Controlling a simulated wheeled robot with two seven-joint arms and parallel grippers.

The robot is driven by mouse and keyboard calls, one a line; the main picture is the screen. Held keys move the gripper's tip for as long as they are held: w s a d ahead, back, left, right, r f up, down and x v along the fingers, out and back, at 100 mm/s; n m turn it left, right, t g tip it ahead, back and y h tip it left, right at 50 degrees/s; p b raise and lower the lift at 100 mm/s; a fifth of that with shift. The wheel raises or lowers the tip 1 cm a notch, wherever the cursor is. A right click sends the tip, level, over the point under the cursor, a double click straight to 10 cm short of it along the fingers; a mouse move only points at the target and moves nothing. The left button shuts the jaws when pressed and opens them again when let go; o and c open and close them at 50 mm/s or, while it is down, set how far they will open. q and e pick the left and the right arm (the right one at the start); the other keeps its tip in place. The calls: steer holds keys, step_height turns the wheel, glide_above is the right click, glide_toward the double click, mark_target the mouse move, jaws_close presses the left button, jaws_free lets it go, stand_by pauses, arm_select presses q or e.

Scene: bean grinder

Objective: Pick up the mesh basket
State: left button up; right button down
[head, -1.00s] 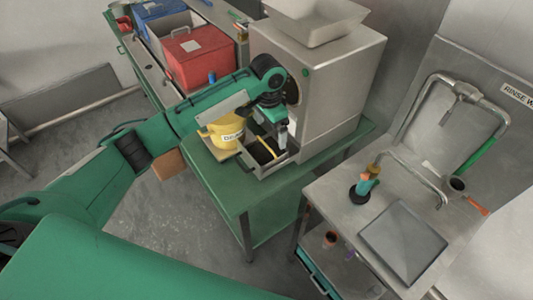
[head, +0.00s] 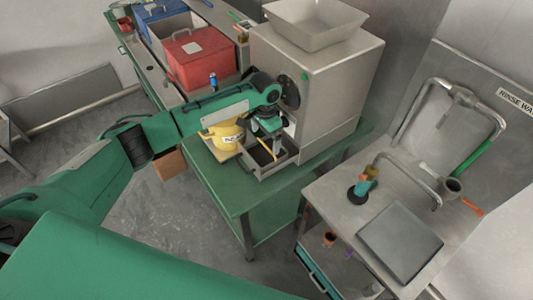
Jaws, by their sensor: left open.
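An open metal box (head: 268,168) with a dark inside stands at the front of the grinder (head: 325,100), on the green table (head: 235,190). It may be the mesh basket, but its walls are too small to tell mesh. My left gripper (head: 272,147) is open and points down just above this box, close to the grinder's front. The fingers hide part of the box, and I cannot tell whether they touch it. My right gripper is not in view.
A yellow labelled bucket (head: 225,137) stands just left of the box. Red (head: 200,60) and blue (head: 160,12) bins stand behind. At right is a metal sink counter (head: 335,205) with a grey lid (head: 400,242) and a small bottle (head: 362,186).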

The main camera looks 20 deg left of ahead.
mark_target(266, 152)
arm_select(q)
steer(key=f, duration=0.1)
steer(key=f+p, duration=0.1)
steer(key=f, duration=0.1)
steer(key=shift+w+d+f, duration=0.1)
steer(key=shift+d+f, duration=0.1)
steer(key=shift+f, duration=0.5)
steer(key=shift+c, duration=0.2)
steer(key=c, duration=1.1)
steer(key=shift+r, duration=0.1)
steer(key=shift+c, duration=0.5)
